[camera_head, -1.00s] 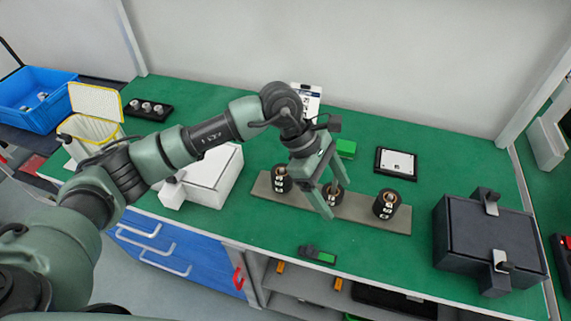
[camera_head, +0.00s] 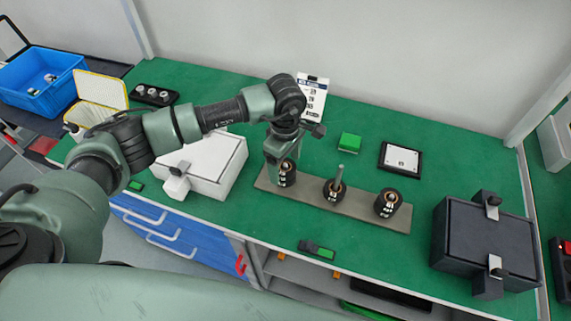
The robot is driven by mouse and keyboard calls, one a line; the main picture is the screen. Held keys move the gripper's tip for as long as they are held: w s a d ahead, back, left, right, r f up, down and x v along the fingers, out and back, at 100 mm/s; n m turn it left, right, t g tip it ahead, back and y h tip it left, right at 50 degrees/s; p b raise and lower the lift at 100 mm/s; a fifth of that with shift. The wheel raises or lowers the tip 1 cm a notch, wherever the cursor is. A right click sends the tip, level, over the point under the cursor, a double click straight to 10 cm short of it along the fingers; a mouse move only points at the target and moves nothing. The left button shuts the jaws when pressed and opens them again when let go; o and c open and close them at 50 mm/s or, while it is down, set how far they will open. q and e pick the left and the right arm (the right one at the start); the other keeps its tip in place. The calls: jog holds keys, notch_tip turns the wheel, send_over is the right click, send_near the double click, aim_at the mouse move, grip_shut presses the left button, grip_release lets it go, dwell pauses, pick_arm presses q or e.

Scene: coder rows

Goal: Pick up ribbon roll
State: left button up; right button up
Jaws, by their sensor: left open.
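Three dark ribbon rolls with pale labels stand in a row on a long grey-brown base (camera_head: 362,212) on the green table. They are the left roll (camera_head: 288,180), the middle roll (camera_head: 335,193) and the right roll (camera_head: 388,205). A thin pale post stands up from the middle roll. My left gripper (camera_head: 282,172) is open and points down at the left roll. Its fingers partly hide that roll, and I cannot tell whether they touch it. My right gripper is not in view.
A white box (camera_head: 215,168) lies left of the rolls, and a dark case (camera_head: 485,245) with latches stands at the right. A green block (camera_head: 349,142) and a black-framed card (camera_head: 400,160) lie behind. A small green-and-black device (camera_head: 317,250) lies near the front edge.

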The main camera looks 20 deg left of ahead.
aim_at(285, 164)
pick_arm(q)
jog(key=shift+w+f, duration=0.1)
jog(key=shift+f, duration=0.05)
jog(key=shift+c, duration=0.6)
jog(key=c, duration=1.4)
jog(key=shift+o, duration=0.2)
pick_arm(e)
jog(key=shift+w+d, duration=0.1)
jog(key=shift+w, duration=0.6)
